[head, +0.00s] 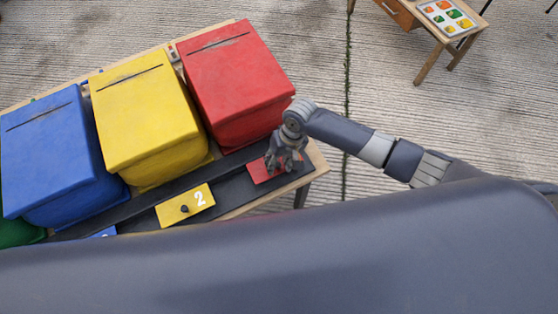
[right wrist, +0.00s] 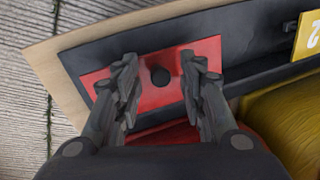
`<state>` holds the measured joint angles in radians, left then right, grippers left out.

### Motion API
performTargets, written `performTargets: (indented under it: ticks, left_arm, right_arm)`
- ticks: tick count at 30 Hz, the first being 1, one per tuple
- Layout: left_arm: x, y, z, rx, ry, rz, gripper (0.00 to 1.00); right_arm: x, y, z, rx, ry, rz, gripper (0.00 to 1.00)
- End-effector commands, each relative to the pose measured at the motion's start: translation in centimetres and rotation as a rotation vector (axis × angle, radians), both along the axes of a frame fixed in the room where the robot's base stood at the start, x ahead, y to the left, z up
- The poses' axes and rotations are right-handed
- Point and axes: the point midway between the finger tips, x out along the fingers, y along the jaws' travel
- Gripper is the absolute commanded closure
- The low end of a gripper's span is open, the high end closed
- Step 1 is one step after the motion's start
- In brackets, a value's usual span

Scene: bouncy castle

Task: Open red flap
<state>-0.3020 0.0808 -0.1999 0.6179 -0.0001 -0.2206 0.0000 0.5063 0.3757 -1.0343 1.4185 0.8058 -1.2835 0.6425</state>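The red flap (head: 264,170) is a small red plate on the dark front strip below the red box. My left gripper is not in view.
A red box (head: 237,75), a yellow box (head: 145,110) and a blue box (head: 50,150) stand in a row on the wooden table. A yellow flap (head: 185,205) marked 2 has a dark knob. A small wooden table (head: 440,30) with a picture card stands at the top right.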

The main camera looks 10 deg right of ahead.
Motion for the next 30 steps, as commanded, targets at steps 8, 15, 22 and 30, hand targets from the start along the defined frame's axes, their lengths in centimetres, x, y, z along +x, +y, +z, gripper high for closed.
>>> performTargets:
  ticks: [8,15,22,30]
  left_arm:
    - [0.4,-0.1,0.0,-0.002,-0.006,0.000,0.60]
    - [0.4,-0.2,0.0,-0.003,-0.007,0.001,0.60]
    - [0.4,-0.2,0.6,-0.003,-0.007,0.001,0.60]
    - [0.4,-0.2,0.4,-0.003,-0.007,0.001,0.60]
  right_arm:
    - [0.0,0.0,0.0,0.000,0.000,0.001,0.80]
    - [0.0,0.0,0.0,0.000,0.001,0.000,1.00]
    - [0.5,0.2,0.5,-0.022,0.059,-0.003,1.00]
    - [1.3,0.4,1.1,-0.073,0.218,-0.003,1.00]
